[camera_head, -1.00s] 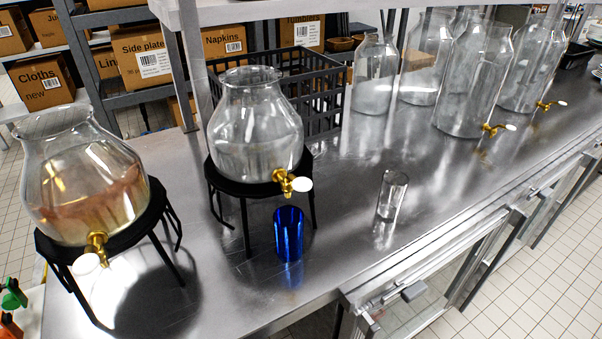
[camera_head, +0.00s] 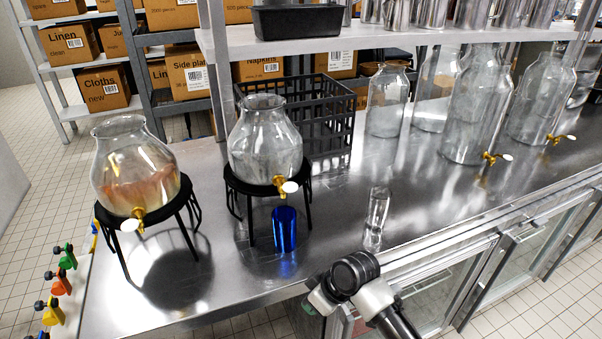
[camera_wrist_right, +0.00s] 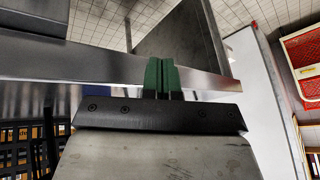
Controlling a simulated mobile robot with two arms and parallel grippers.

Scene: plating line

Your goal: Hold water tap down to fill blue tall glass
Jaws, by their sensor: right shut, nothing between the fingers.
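The blue tall glass (camera_head: 284,230) stands upright on the steel counter, just below the brass tap (camera_head: 280,182) of the clear water dispenser (camera_head: 264,140). The tap has a white lever (camera_head: 290,187). The dispenser sits on a black stand (camera_head: 262,187). I cannot tell whether water is in the glass. My right arm enters the head view at the bottom, in front of the counter edge. My right gripper's green fingers (camera_wrist_right: 161,76) are shut together and empty in the right wrist view, away from the tap. My left gripper is not in view.
A second dispenser (camera_head: 132,175) with reddish-brown contents stands left on its own stand. A clear glass (camera_head: 377,210) stands to the right. Several large jars stand behind it. A black crate (camera_head: 325,120) is at the back, and a shelf (camera_head: 400,38) overhangs the counter.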

